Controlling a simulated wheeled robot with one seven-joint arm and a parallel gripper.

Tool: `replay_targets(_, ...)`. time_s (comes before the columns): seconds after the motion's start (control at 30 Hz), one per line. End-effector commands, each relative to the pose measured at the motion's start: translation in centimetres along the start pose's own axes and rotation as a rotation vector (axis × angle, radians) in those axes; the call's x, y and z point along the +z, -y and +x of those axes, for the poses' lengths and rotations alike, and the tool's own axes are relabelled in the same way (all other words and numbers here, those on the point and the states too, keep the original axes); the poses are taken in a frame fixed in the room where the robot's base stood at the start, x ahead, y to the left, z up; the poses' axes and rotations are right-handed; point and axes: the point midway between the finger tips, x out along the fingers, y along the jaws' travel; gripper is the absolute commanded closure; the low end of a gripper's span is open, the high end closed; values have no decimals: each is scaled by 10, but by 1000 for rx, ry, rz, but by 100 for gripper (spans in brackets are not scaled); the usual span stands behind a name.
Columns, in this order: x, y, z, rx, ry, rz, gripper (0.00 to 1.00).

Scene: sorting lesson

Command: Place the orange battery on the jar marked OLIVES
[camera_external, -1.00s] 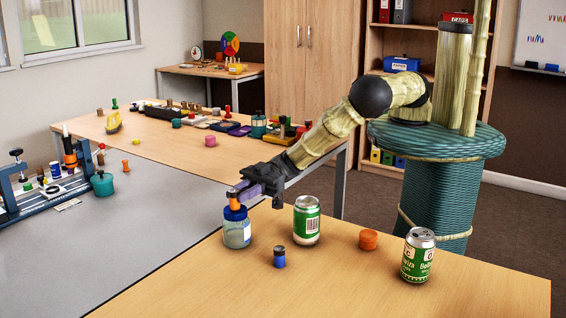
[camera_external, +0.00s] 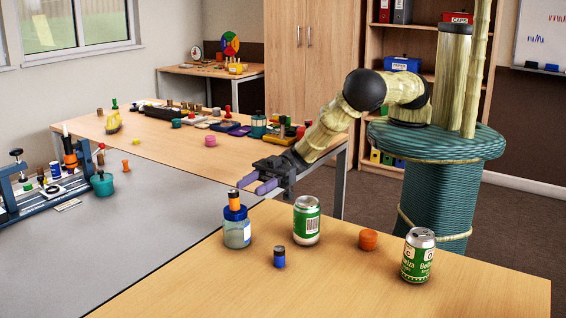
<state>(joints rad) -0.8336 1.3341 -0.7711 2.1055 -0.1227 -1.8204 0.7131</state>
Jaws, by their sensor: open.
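The orange battery (camera_external: 234,198) stands upright on the blue lid of a glass jar (camera_external: 237,231) at the left of the near table. No lettering on the jar can be read from here. My gripper (camera_external: 252,186) is open and empty, just above and to the right of the battery in the picture. Its purple fingers look apart from the battery. Nothing of the battery is hidden.
On the near table (camera_external: 440,296) stand a green and white can (camera_external: 306,221), a blue battery (camera_external: 279,257), an orange round container (camera_external: 368,239) and another green can (camera_external: 418,256). The table's front middle is clear. A long table behind holds several small objects.

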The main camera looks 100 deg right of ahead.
Motion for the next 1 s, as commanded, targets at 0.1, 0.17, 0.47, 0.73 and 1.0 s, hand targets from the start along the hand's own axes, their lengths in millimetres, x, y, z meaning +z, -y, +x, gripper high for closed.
replay_targets(0.1,2,-1,-25,5,2,2,56)
replay_targets(0.17,2,-1,-37,4,1,2,56)
replay_targets(0.47,2,-1,-67,4,0,2,56)
replay_targets(0.73,0,0,-71,-2,0,0,56)
replay_targets(1.0,0,0,-70,-1,0,0,56)
